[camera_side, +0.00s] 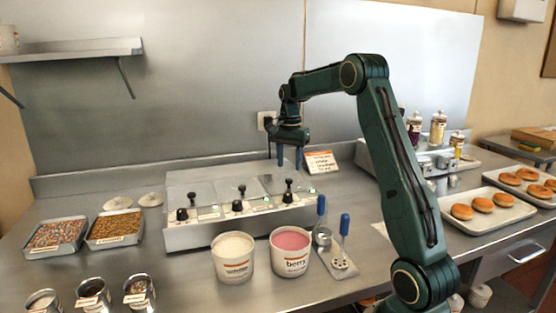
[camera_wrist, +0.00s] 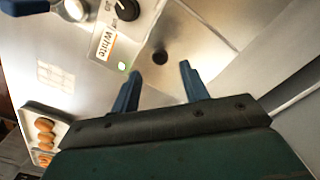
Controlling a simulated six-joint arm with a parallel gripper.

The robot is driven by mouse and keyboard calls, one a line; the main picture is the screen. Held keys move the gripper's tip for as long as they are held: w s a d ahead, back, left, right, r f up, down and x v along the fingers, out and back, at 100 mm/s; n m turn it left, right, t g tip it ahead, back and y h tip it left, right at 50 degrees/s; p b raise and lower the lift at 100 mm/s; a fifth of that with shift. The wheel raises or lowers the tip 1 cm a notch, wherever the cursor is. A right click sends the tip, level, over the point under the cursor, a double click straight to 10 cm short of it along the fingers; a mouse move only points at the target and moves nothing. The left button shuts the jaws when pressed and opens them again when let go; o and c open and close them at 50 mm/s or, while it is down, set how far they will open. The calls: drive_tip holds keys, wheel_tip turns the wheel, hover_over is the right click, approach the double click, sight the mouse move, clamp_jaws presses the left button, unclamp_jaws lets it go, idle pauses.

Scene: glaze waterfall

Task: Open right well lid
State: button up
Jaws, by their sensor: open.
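The warmer (camera_side: 215,232) stands on the counter in the side view, with three wells in a row under flat metal lids with black knobs. The right well lid (camera_side: 268,184) lies flat, and its upright black knob (camera_side: 288,184) stands near its front. My gripper (camera_side: 289,165) is open and empty, pointing down above this knob, with a gap between. In the wrist view, the lid knob (camera_wrist: 160,57) is a dark round shape just beyond and between the fingertips (camera_wrist: 160,69). A "White" label (camera_wrist: 105,42) and a lit green light (camera_wrist: 122,66) are beside it.
White (camera_side: 233,257) and pink "berry" (camera_side: 290,252) tubs stand before the warmer, with blue-handled ladles (camera_side: 344,225) right of them. A small sign (camera_side: 321,162) stands behind the right well. Topping trays (camera_side: 115,228) are at left, doughnuts (camera_side: 482,204) at right.

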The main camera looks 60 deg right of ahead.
sight(289, 179)
drive_tip(key=shift+f, duration=2.6)
clamp_jaws()
